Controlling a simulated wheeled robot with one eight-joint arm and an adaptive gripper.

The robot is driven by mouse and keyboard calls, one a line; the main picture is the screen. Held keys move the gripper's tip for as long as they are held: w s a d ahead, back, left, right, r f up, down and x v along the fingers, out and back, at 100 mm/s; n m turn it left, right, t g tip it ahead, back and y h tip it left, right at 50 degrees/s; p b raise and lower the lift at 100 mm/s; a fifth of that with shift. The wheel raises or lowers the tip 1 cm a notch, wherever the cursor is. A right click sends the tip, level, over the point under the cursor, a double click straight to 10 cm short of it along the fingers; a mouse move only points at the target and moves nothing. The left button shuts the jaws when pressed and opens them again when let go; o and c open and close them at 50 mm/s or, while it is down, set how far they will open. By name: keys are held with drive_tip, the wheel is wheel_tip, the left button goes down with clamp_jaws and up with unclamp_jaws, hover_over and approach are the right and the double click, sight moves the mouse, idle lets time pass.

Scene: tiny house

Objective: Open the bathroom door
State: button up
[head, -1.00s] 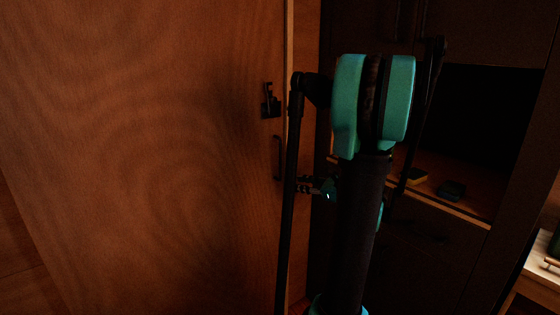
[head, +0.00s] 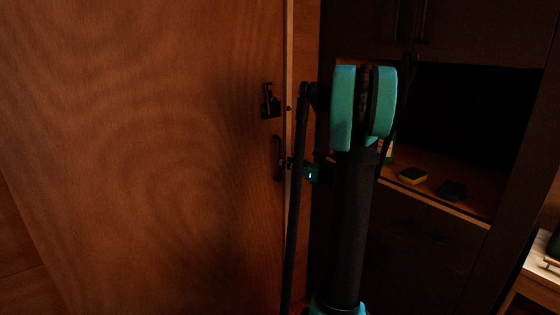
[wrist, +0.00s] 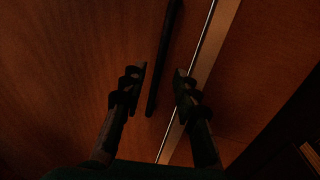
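The bathroom door (head: 150,150) is a wide brown wooden panel on the left of the head view. A dark vertical bar handle (head: 277,150) is near its right edge, below a black latch (head: 269,101). My gripper (head: 286,164) is at the handle's height, partly hidden behind my arm. In the wrist view, my gripper (wrist: 159,73) is open, with the handle (wrist: 164,58) showing between its two dark fingers. No contact with the handle is visible. A pale edge strip (wrist: 207,52) runs right of the handle. I cannot tell whether the door is fully closed.
A dark cabinet (head: 425,232) with an open niche stands right of the door. A yellow-and-dark sponge (head: 412,176) and a dark block (head: 450,190) lie on its shelf. A light wooden surface (head: 540,262) is at the far right.

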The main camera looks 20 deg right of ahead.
drive_tip(key=shift+x, duration=2.5)
clamp_jaws()
